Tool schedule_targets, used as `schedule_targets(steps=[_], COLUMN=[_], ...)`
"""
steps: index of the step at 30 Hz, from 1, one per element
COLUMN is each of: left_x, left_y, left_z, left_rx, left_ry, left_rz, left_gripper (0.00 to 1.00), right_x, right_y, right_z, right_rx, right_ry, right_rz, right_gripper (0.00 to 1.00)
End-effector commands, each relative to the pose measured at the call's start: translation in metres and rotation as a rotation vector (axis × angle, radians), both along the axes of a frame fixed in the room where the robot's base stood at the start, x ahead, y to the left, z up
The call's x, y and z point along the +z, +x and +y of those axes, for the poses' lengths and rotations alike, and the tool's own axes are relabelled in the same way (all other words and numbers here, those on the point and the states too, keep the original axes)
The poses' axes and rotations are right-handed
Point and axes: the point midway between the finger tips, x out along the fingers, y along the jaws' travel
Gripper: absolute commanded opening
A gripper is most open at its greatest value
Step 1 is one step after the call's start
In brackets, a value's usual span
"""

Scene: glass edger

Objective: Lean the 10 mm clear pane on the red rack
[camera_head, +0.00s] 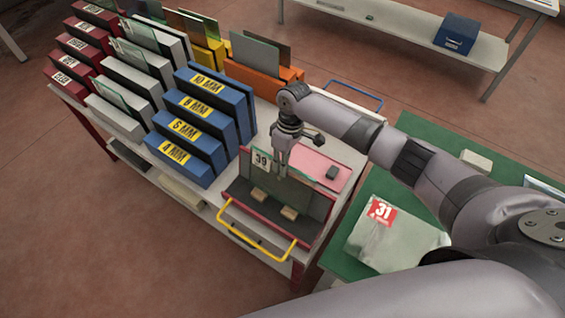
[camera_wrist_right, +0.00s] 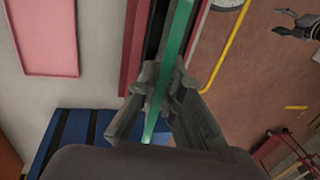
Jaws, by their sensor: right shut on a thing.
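My right gripper (camera_head: 281,168) points down over the red-framed rack (camera_head: 318,232) with the yellow handle. It is shut on the upper edge of a clear pane (camera_head: 297,187), tagged 39, which stands nearly upright over the rack's dark bed. In the right wrist view, the pane (camera_wrist_right: 178,45) shows as a green edge between the fingers (camera_wrist_right: 160,95). I cannot tell whether its lower edge touches the rack. Two small wooden blocks (camera_head: 289,213) lie on the bed. My left gripper (camera_wrist_right: 287,23) shows small in the right wrist view, its fingers apart and empty.
Blue slotted racks (camera_head: 190,130) marked 4 to 10 MM stand left of the pane, with grey and dark red labelled racks beyond. An orange rack (camera_head: 290,73) holds panes behind. A pink pad (camera_head: 312,162) lies right of the gripper. A green table (camera_head: 347,268) adjoins.

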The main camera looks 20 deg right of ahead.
Motion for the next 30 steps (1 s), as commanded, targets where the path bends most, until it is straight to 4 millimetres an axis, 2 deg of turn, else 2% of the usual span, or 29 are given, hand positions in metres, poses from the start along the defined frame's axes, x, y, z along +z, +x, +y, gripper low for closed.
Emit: schedule_targets(steps=[2, 3, 13, 23, 26, 30], left_x=[0.0, 0.0, 0.0, -0.001, -0.001, 0.0], left_y=[0.0, 0.0, 0.0, -0.002, -0.002, -0.001], left_z=[0.0, 0.0, -0.001, 0.0, 0.0, 0.0], left_rx=[0.0, 0.0, 0.0, 0.001, 0.001, 0.001], left_ry=[0.0, 0.0, -0.001, 0.0, 0.0, 0.0], left_rz=[0.0, 0.0, 0.0, 0.003, 0.002, 0.001], left_gripper=[0.61, 0.61, 0.61, 0.61, 0.61, 0.61], right_x=[0.001, 0.001, 0.0, -0.002, 0.007, 0.031], right_y=[0.001, 0.001, 0.0, -0.001, 0.001, 0.006], right_z=[0.001, 0.001, 0.0, -0.001, -0.002, -0.006], right_rx=[0.0, 0.0, 0.0, 0.0, -0.001, -0.001], right_ry=[0.003, 0.003, 0.002, -0.002, 0.0, 0.001], right_rz=[-0.003, -0.003, -0.001, 0.004, 0.0, -0.003], right_gripper=[0.0, 0.09, 0.31, 0.32, 0.32, 0.32])
